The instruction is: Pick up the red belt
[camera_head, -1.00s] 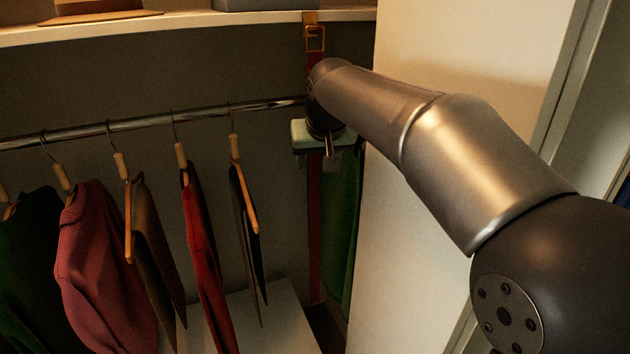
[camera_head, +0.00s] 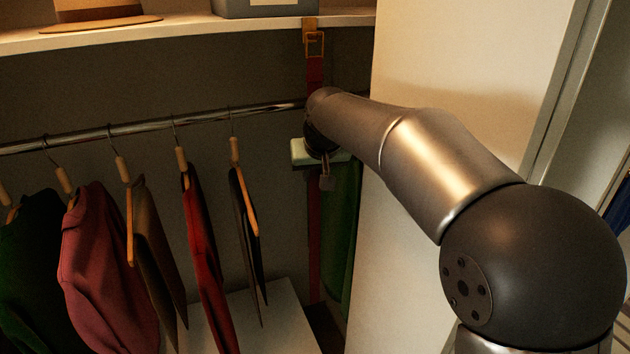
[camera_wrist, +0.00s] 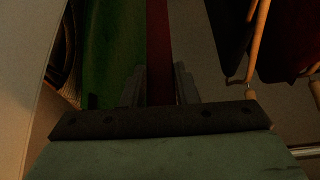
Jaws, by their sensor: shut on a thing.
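The red belt (camera_head: 315,72) hangs straight down from the front of the upper shelf, with its gold buckle (camera_head: 313,42) at the top. Part of it is hidden behind my arm, and its lower length shows below. My gripper (camera_head: 326,180) is at the belt, below the rail, and is partly hidden by my own wrist. In the wrist view, the belt (camera_wrist: 158,45) runs between the two fingers of my gripper (camera_wrist: 159,85), which is shut on it.
A metal rail (camera_head: 160,126) holds several clothes on hangers to the left, including a red garment (camera_head: 205,265). A green garment (camera_head: 343,225) hangs just right of the belt. A pale panel (camera_head: 420,70) stands at the right. The shelf (camera_head: 200,25) carries a hat (camera_head: 98,12) and a grey box (camera_head: 270,8).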

